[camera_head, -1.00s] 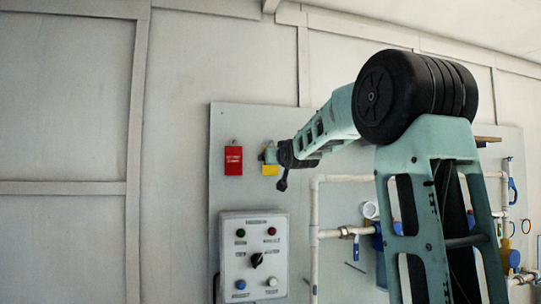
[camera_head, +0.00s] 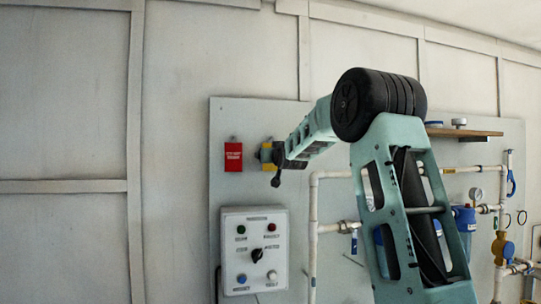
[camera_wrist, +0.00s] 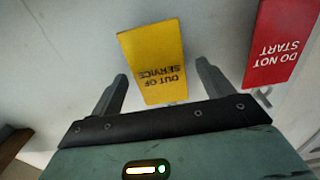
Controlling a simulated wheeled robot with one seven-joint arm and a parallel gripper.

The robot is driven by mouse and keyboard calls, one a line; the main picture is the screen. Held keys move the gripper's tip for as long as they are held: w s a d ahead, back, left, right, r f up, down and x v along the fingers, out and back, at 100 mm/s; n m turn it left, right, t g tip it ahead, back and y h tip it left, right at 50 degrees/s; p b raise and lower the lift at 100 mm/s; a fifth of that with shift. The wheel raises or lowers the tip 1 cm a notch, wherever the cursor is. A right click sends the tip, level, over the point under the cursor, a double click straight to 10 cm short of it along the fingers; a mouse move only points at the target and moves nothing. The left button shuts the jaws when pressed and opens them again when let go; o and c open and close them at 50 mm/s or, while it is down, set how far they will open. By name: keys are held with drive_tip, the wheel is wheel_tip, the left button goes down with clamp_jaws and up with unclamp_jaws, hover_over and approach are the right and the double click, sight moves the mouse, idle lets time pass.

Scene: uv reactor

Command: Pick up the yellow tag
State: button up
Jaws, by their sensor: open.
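The yellow tag (camera_wrist: 155,58) reads "OUT OF SERVICE" and shows upside down in the wrist view, flat along the pale panel. In the head view the yellow tag (camera_head: 266,154) hangs beside the red tag, partly hidden by my gripper. My gripper (camera_wrist: 162,82) is open and empty. Its two fingers stand at the left and right of the tag's lower printed part in the wrist view, with gaps on both sides. I cannot tell how far the fingertips are from the panel.
A red "DO NOT START" tag (camera_wrist: 277,45) is close to the right finger; it also hangs left of the yellow tag in the head view (camera_head: 233,157). A control box (camera_head: 254,250) is below. Pipes (camera_head: 314,230) and a wooden shelf (camera_head: 465,132) are at the right.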

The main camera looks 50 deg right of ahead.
drive_tip(key=c, duration=1.1)
drive_tip(key=shift+o, duration=0.2)
drive_tip(key=shift+r+b, duration=0.1)
drive_tip(key=shift+b, duration=0.5)
